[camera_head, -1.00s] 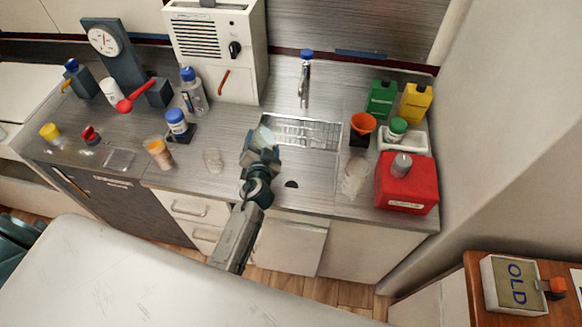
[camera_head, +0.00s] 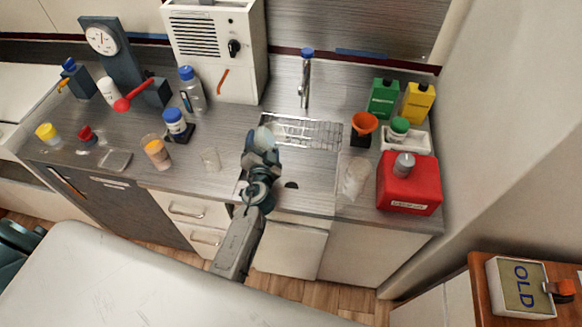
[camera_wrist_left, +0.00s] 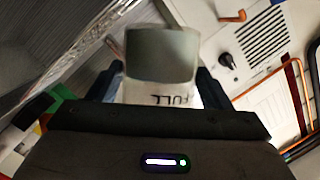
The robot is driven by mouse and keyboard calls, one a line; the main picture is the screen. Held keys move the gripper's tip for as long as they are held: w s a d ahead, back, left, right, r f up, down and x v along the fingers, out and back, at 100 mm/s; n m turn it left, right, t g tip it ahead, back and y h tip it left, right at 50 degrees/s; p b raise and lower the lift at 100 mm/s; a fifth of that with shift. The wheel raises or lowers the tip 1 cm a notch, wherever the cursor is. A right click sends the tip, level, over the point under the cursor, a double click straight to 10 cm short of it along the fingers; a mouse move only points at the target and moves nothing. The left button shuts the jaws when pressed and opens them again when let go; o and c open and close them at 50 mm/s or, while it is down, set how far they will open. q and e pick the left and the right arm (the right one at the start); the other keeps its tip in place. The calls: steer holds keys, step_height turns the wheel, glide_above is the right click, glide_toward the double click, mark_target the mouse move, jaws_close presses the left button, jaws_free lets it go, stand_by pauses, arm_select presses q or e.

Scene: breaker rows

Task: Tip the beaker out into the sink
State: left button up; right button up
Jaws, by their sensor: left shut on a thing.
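My left gripper (camera_head: 262,150) is shut on a clear beaker (camera_head: 265,136) at the left edge of the sink. My right gripper is not in view.
A tap (camera_head: 305,80) stands behind the sink. A red container (camera_head: 410,190), an orange funnel (camera_head: 364,123) and green (camera_head: 383,98) and yellow (camera_head: 417,103) bottles stand to the right. A clear glass (camera_head: 211,160) and an orange-filled cup (camera_head: 157,152) stand to the left. The sink's middle is clear.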

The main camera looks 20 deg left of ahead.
arm_select(q)
steer(key=shift+r+m+t+y+b, duration=0.35)
steer(key=shift+m+b, duration=0.3)
steer(key=shift+m, duration=0.25)
stand_by(0.4)
steer(key=shift+f+m+t+b, duration=0.4)
steer(key=shift+m+b, duration=0.4)
steer(key=shift+b, duration=0.4)
steer(key=shift+f+m+t+b, duration=0.2)
steer(key=shift+m+t+b, duration=0.25)
steer(key=shift+m+b, duration=0.55)
stand_by(1.5)
steer(key=shift+s+d+r+m+t+b, duration=0.15)
steer(key=shift+d+m+b, duration=0.25)
steer(key=shift+b, duration=0.55)
steer(key=shift+w+d+r+m+t+b, duration=0.1)
steer(key=shift+d+r+m+t+b, duration=0.25)
steer(key=shift+b, duration=0.55)
steer(key=shift+s+d+r+m+b, duration=0.1)
steer(key=shift+d+r+m+b, duration=0.1)
steer(key=shift+m+b, duration=0.8)
